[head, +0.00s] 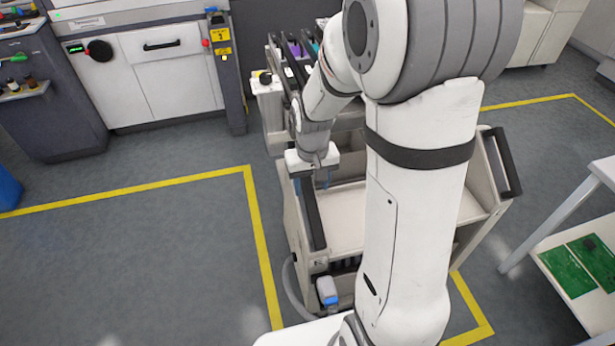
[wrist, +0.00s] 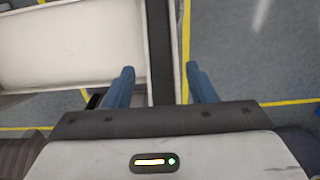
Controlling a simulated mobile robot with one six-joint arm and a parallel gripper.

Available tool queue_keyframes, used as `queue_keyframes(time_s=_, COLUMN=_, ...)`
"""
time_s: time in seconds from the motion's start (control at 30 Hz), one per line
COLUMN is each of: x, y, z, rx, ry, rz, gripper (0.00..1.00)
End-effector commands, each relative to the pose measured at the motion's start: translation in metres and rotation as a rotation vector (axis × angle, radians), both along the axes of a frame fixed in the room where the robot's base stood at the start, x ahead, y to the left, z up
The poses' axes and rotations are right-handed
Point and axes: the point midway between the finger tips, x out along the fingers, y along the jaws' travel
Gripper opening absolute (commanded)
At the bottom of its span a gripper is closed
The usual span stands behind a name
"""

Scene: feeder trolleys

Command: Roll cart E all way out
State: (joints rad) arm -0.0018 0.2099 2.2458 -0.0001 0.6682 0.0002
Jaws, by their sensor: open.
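A beige cart (head: 345,220) with black handle bars stands in the middle of the head view, partly hidden behind my arm. No letter on it can be read. Its left black bar (head: 313,215) runs toward me along the cart's side. My gripper (head: 311,184) is open and points down over the far part of this bar. The cart's pale tray (wrist: 70,45) lies to the left. I cannot tell whether the fingers touch the bar.
A machine (head: 165,70) with a white front stands at the back left. Yellow floor lines (head: 262,250) run left of the cart. A table (head: 590,190) with green boards (head: 568,270) on its lower shelf stands at right. The floor (head: 130,260) at left is clear.

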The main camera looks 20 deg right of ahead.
Motion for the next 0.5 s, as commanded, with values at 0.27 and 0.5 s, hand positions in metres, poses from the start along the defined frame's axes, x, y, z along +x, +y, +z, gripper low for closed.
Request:
queue_keyframes(time_s=0.27, x=-0.003, y=0.000, z=-0.023, rx=0.000, ry=0.023, rz=0.000, gripper=0.51)
queue_keyframes(time_s=0.5, x=-0.003, y=0.000, z=-0.061, rx=0.000, ry=0.023, rz=0.000, gripper=0.51)
